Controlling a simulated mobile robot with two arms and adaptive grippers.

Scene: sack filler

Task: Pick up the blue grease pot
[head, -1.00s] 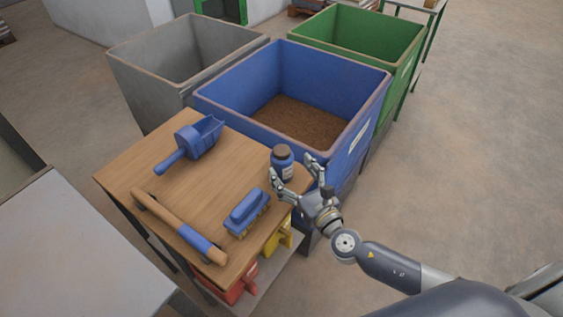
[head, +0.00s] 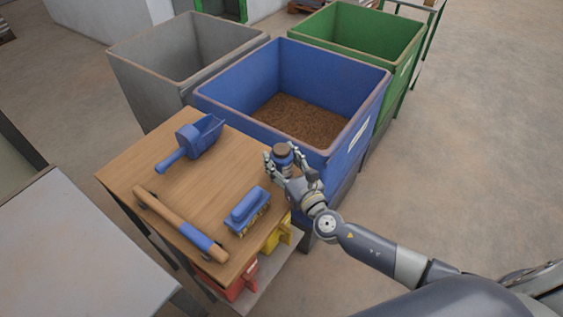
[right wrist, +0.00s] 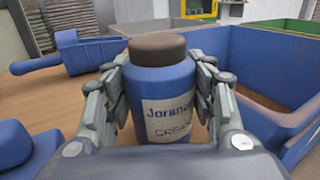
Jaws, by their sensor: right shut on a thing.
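The blue grease pot (head: 282,156) has a brown lid and stands upright at the right edge of the wooden table top (head: 215,188). In the right wrist view the pot (right wrist: 162,95) fills the middle, with a pale label that is partly readable. My right gripper (head: 282,168) is shut on the pot, with a finger on each side of it. In the right wrist view the fingers (right wrist: 160,100) press against its left and right sides. Whether the pot's base touches the table is hidden by the gripper. My left gripper is not in view.
A blue scoop (head: 194,140), a blue brush (head: 246,211) and a wooden-handled tool with a blue end (head: 180,224) lie on the table. A blue bin (head: 350,150) with brown granules stands close behind the pot. Grey (head: 150,85) and green (head: 395,70) bins stand beyond.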

